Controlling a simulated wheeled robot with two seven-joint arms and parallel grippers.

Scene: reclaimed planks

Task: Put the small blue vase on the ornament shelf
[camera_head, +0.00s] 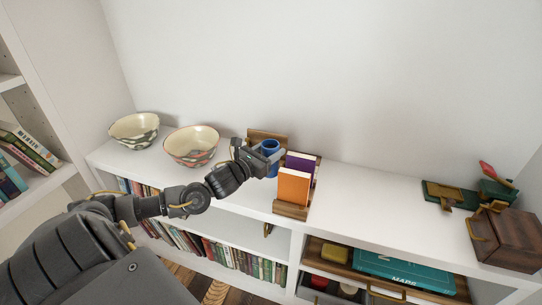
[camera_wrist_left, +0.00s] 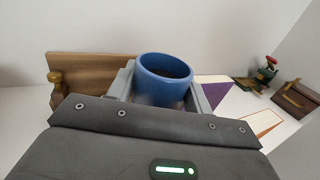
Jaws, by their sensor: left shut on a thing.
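The small blue vase (camera_head: 271,146) is upright between the fingers of my left gripper (camera_head: 262,160). In the left wrist view the vase (camera_wrist_left: 164,72) shows its round open mouth, with a grey finger on either side; its lower part is hidden by the gripper. My left gripper is shut on it, over the white shelf top (camera_head: 360,190), close to the wooden book rack. I cannot tell whether the vase's base touches the shelf. My right gripper is not in view.
A wooden book rack (camera_head: 291,210) holds an orange book (camera_head: 293,187) and a purple book (camera_head: 300,161) beside the gripper. Two patterned bowls (camera_head: 134,128) (camera_head: 191,146) stand left. A wooden box (camera_head: 505,238) and green items are at right. The shelf top between is clear.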

